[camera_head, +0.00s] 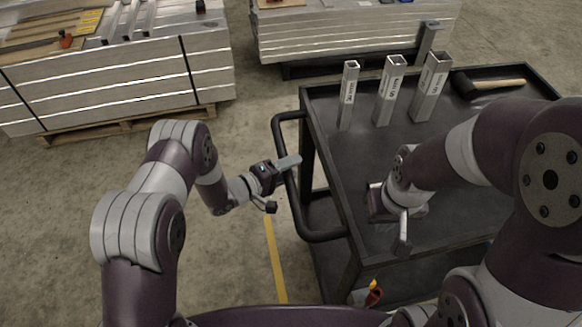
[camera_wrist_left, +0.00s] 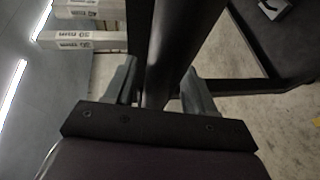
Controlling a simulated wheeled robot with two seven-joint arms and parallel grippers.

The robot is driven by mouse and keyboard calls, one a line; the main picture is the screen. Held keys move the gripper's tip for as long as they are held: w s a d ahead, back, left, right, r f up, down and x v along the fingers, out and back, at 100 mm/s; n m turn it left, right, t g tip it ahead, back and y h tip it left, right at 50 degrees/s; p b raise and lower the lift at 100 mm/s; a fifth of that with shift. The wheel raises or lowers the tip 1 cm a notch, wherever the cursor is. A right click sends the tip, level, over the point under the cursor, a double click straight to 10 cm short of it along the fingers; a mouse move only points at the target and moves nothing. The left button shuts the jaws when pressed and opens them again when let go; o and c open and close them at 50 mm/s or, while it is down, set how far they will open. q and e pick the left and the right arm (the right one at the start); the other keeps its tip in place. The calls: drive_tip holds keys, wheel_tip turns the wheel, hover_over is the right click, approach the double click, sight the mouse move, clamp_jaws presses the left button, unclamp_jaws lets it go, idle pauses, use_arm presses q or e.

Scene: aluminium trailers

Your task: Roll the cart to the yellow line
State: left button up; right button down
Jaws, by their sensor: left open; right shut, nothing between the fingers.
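The black cart (camera_head: 345,205) stands in the middle and right of the head view, with a tubular push handle (camera_head: 290,198) on its left end. My left gripper (camera_head: 287,164) is at this handle. In the left wrist view the black handle bar (camera_wrist_left: 180,45) runs between the two open fingers (camera_wrist_left: 158,82); I cannot tell whether either finger touches it. My right gripper (camera_head: 403,232) is shut and empty over the cart's top, near its front edge.
Three upright square metal tubes (camera_head: 391,92) and a mallet (camera_head: 490,86) stand or lie on the cart top. Pallets of aluminium stock (camera_head: 120,85) and (camera_head: 350,35) sit behind. A red and yellow item (camera_head: 373,293) shows at the cart's lower front. Floor left of the cart is clear.

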use_arm(q)
drive_tip(key=v, duration=1.2)
drive_tip(key=shift+a, duration=0.2)
drive_tip(key=shift+f, duration=0.15)
